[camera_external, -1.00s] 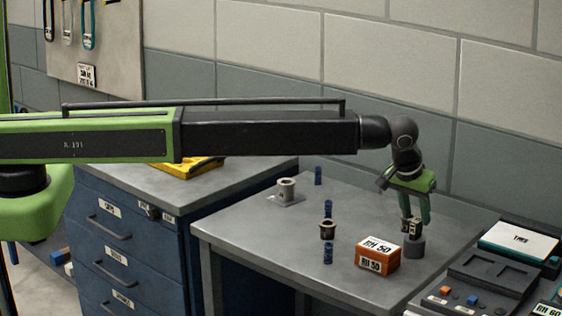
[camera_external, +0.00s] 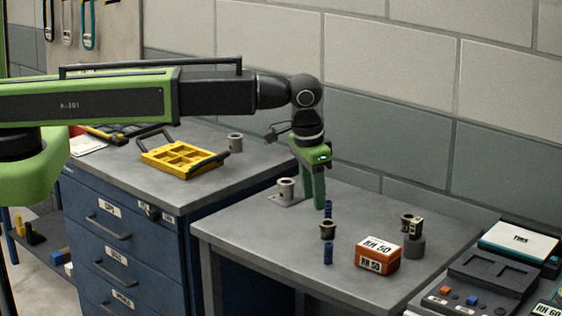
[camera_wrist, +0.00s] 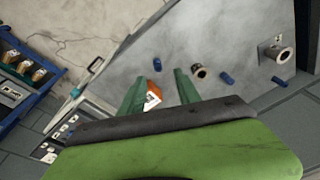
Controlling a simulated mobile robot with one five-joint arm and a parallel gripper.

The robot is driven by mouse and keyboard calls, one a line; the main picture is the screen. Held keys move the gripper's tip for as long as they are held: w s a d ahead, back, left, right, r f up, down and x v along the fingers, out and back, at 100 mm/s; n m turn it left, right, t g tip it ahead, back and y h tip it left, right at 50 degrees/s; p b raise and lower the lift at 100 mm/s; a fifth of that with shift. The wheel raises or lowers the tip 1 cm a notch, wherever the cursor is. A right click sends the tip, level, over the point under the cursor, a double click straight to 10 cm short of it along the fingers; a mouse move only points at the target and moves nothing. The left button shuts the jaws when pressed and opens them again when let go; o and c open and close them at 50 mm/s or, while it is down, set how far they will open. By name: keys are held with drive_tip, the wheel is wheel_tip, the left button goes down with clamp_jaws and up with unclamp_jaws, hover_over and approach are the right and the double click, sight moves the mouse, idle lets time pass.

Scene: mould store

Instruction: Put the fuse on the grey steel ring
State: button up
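An orange box (camera_external: 378,256) stands left of the ring, and a flanged bush (camera_external: 407,219) close behind. The plated bush (camera_external: 286,188) is near the back. A console (camera_external: 485,285) borders the right.

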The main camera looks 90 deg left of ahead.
drive_tip(key=s+d+m+g+h, duration=0.1)
drive_tip(key=s+m, duration=0.2)
drive_tip(key=s, duration=1.2)
drive_tip(key=shift+f+m, duration=0.2)
drive_tip(key=shift+m, duration=0.2)
